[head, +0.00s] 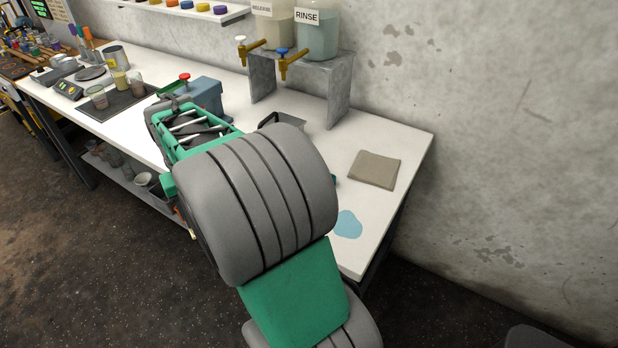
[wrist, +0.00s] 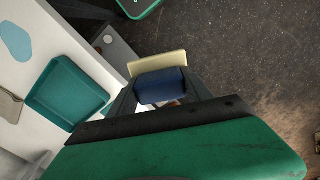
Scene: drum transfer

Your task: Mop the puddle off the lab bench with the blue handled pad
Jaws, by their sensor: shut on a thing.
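The puddle (head: 347,224) is a small light-blue patch on the white lab bench (head: 405,140), near its front right end. It also shows at the upper left of the wrist view (wrist: 15,42). In the wrist view my gripper (wrist: 159,88) is shut on the blue handle (wrist: 162,86) of the pad. The pad's cream face (wrist: 158,63) shows beyond the handle. The pad appears out past the bench's front edge, with dark floor behind it, apart from the puddle. In the head view my arm hides most of the gripper and pad.
A teal tray (wrist: 68,92) lies on the bench near the puddle, mostly hidden by my arm in the head view. A folded grey-brown cloth (head: 374,169) lies behind the puddle. A stand (head: 300,75) with dispensers rises at the back. Beakers (head: 118,84) stand far left.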

